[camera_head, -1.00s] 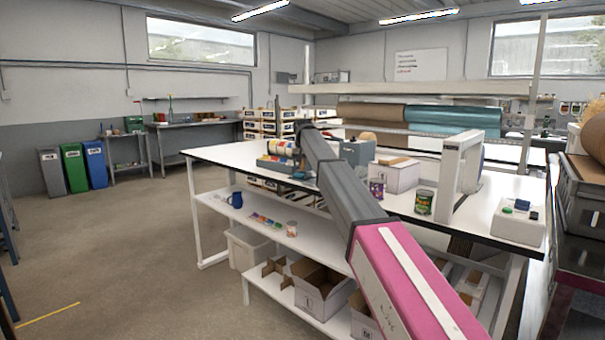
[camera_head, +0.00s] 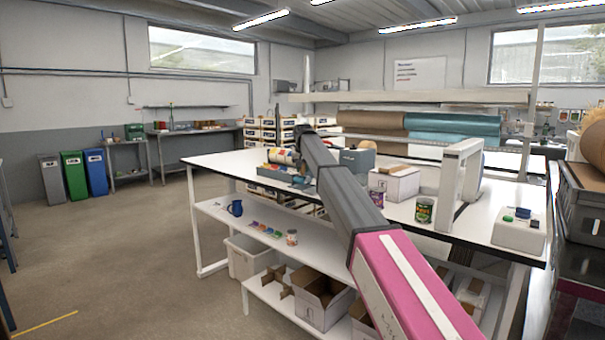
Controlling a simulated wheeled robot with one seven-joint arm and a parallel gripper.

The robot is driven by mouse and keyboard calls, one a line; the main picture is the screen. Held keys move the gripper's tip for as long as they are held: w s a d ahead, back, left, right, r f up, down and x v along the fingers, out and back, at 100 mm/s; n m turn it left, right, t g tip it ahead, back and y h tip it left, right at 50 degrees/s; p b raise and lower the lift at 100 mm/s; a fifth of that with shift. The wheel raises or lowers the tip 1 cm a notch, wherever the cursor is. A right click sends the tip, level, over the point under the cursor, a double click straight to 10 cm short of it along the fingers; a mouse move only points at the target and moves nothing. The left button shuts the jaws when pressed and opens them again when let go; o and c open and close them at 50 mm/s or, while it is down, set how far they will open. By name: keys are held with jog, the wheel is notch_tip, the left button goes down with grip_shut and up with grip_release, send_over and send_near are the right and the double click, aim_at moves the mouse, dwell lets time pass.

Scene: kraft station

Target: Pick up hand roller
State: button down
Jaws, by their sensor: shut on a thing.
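My arm reaches over the white workbench (camera_head: 220,166), and its forearm hides most of the wrist. My gripper (camera_head: 301,168) shows only as a small dark part beside the forearm's far end, low over the bench by the tape rolls. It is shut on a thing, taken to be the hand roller. The roller's shape cannot be made out behind the arm. A small blue piece (camera_head: 299,181) shows just below the gripper; whether it belongs to the roller is unclear.
A rack of tape rolls (camera_head: 283,157) stands close left of the gripper. A grey box (camera_head: 357,161), a white carton (camera_head: 394,182), a green can (camera_head: 424,211) and a white frame (camera_head: 460,183) stand to the right. A blue mug (camera_head: 235,208) sits on the lower shelf. The floor at left is clear.

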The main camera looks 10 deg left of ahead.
jog(key=r, duration=0.3)
jog(key=shift+s+a, duration=0.3)
jog(key=shift+s, duration=0.1)
jog(key=s+a+r, duration=0.6)
jog(key=s, duration=0.2)
jog(key=shift+s+a+r, duration=0.15)
jog(key=shift+s+a, duration=0.05)
jog(key=shift+s, duration=0.05)
